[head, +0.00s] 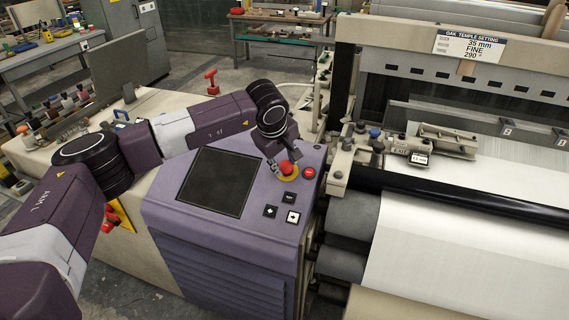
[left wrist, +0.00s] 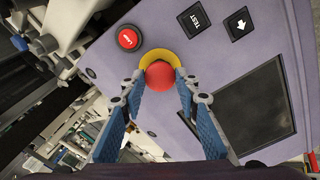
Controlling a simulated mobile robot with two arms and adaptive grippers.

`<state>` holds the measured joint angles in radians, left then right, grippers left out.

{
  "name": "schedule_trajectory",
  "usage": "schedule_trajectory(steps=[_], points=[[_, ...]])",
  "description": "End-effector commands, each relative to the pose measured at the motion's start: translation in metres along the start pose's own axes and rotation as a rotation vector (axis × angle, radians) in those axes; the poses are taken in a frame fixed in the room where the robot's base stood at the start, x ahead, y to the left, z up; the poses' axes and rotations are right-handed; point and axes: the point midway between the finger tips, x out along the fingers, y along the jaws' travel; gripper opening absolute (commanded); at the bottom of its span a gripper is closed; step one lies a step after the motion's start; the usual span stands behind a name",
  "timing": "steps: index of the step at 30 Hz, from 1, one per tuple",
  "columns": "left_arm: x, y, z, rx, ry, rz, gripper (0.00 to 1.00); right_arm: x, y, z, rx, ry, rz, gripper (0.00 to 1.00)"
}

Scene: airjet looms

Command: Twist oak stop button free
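The oak stop button (head: 287,168) is a red mushroom head on a yellow ring, on the sloping purple control panel (head: 228,215). In the left wrist view the red button (left wrist: 160,75) shows ahead, its yellow ring (left wrist: 159,56) partly hidden behind it. My left gripper (head: 280,159) is at the button in the head view. In the left wrist view the blue-padded fingers of my left gripper (left wrist: 160,84) are apart, one on each side of the red head. I cannot tell whether they touch it. My right gripper is not in view.
A smaller red button (head: 309,172) sits close beside the stop button. A TEST key (head: 289,198), arrow keys (head: 292,217) and a dark screen (head: 214,182) share the panel. The loom with white cloth (head: 445,240) and a sign (head: 469,46) stands right.

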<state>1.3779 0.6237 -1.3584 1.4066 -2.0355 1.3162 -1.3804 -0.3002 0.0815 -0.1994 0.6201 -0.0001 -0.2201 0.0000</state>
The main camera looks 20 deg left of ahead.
Motion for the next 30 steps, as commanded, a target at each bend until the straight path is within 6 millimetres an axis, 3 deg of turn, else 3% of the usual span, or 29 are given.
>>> schedule_trajectory(steps=[5, 14, 30], points=[[0.001, 0.0, 0.0, -0.001, 0.0, -0.001, 0.49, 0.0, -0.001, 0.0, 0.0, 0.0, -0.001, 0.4], [-0.002, 0.0, 0.0, -0.002, 0.0, 0.0, 0.49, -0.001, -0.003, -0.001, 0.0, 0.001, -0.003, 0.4], [-0.055, 0.001, -0.001, -0.002, 0.0, 0.0, 0.49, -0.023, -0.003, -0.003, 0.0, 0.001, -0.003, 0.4]])
